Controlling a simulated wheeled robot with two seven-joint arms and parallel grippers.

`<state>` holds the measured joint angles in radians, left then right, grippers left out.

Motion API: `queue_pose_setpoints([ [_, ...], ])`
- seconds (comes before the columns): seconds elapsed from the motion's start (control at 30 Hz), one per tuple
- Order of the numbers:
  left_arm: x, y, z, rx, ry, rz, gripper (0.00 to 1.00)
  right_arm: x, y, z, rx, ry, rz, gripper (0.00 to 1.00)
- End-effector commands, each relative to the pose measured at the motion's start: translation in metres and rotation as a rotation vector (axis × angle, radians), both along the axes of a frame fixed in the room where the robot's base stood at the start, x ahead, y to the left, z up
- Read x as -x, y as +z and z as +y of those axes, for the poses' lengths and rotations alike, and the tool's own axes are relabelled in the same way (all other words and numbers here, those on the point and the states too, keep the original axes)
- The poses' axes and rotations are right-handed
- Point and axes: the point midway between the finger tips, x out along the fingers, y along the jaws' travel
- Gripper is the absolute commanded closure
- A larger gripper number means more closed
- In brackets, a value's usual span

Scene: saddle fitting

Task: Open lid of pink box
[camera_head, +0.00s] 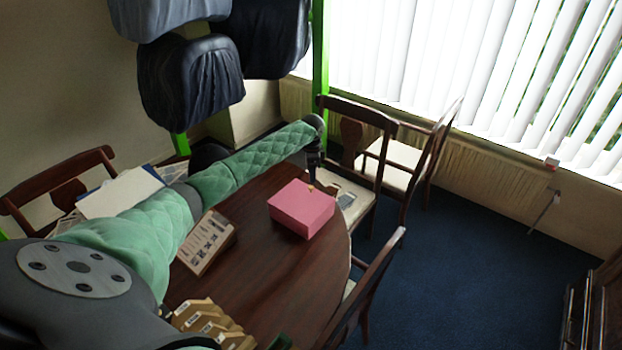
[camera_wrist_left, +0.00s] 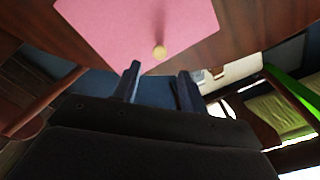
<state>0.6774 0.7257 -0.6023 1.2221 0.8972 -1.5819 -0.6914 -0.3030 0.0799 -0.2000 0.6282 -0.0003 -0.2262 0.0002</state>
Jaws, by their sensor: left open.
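The pink box (camera_head: 302,208) sits on the dark wooden table with its lid down. My left gripper (camera_head: 312,183) is at the far edge of the box, pointing down. I cannot tell whether the fingertips touch the box. My right gripper is not in view.
The table (camera_head: 265,275) has free room in front of the box. A printed box (camera_head: 207,243) and several tan cartons (camera_head: 210,322) stand to its left. Papers (camera_head: 120,192) lie at the back left. Chairs (camera_head: 365,150) stand close around the table.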

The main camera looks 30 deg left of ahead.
Motion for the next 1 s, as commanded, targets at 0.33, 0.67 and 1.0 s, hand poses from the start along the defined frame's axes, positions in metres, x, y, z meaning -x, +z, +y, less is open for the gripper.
queue_pose_setpoints([
  [0.33,0.0,-0.045,-0.001,0.001,0.001,0.002,0.57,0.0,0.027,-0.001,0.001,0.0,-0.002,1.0],
  [0.67,0.0,-0.062,0.0,-0.001,0.001,0.001,0.57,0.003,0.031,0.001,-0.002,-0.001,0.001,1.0],
  [1.0,0.0,-0.061,0.0,-0.001,0.001,0.001,0.94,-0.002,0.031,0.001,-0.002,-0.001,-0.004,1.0],
])
